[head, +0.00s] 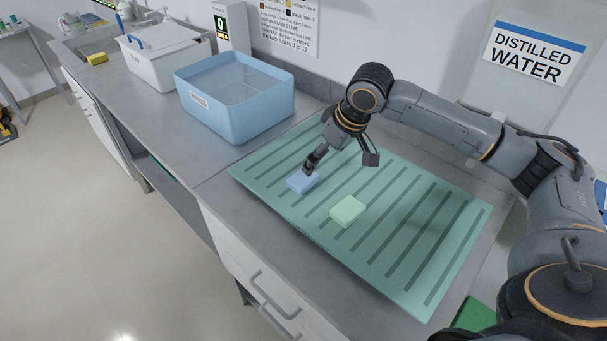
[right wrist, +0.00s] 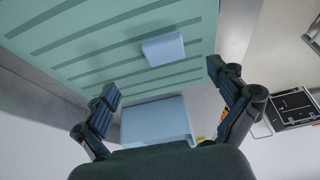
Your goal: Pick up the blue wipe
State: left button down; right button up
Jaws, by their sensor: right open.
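The blue wipe (head: 303,182) is a small flat block lying on the green ridged mat (head: 415,297), near its left edge. My right gripper (head: 308,169) reaches down over it from above. In the right wrist view, my right gripper (right wrist: 162,78) has its two fingers spread wide. My left gripper is not in view.
A pale green wipe (head: 348,210) lies on the mat, right of the blue one. A blue rinse tub (head: 240,125) and a white tub (head: 160,72) stand on the counter to the left. A yellow sponge (head: 97,58) lies farther off. The mat's right half is clear.

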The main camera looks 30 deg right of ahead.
aim_at(308, 181)
jog(key=x, duration=0.4)
jog(key=shift+a+f, duration=0.15)
jog(key=shift+f, duration=0.05)
jog(key=shift+w+f, duration=0.25)
jog(key=shift+f, duration=0.05)
jog(key=shift+a+p+x, duration=0.2)
jog(key=shift+p+x, duration=0.5)
jog(key=shift+x, duration=1.7)
jog(key=shift+w+f, duration=0.15)
jog(key=c, duration=0.5)
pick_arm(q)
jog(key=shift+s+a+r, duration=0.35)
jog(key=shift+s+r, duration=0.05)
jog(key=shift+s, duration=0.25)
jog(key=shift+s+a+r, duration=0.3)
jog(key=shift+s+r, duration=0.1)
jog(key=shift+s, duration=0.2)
pick_arm(e)
jog(key=c, duration=0.5)
